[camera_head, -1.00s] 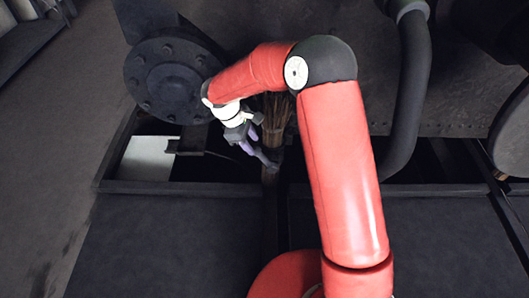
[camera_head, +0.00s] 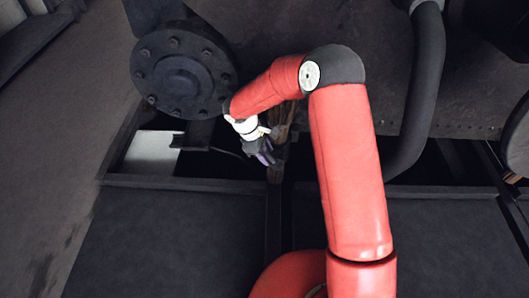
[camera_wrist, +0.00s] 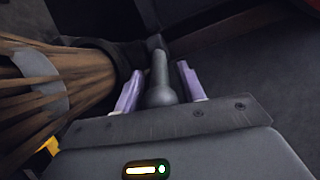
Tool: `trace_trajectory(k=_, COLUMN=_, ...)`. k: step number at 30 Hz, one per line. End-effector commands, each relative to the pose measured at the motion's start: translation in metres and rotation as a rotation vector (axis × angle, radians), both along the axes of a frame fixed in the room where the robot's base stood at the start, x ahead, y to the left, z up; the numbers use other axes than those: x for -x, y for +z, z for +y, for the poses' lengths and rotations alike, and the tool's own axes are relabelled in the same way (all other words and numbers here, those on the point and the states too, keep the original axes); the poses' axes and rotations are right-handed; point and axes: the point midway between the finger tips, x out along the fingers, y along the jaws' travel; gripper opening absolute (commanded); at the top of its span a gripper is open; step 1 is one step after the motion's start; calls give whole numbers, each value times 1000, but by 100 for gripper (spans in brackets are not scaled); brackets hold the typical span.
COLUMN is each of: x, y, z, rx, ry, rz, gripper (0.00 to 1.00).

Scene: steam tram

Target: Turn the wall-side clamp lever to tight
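In the wrist view, a dark grey lever handle (camera_wrist: 161,92) with a rounded, wider near end stands between the two purple fingers of my gripper (camera_wrist: 160,69). A narrow gap shows on each side between handle and fingers, so my gripper is open around it. The handle runs away to a dark fitting at its far end. In the head view, my gripper (camera_head: 264,152) is low in front of the flanged disc's lower right, beside a brown slatted bundle (camera_head: 275,173). The lever cannot be made out there. I cannot tell its setting from its markings.
The bundle fills the wrist view's left side, bound by a grey band (camera_wrist: 42,92). A bolted round flange (camera_head: 180,72) is left of my arm. A thick dark pipe (camera_head: 424,95) is at the right. Dark floor plates (camera_head: 165,240) lie in front.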

Motion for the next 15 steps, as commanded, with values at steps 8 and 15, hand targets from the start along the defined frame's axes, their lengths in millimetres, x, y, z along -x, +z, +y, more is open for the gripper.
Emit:
trace_trajectory(k=8, x=0, y=0, z=0, rx=0, ry=0, rz=0, gripper=3)
trace_trajectory(k=15, x=0, y=3, z=-3, rx=-29, ry=-1, rz=0, gripper=0)
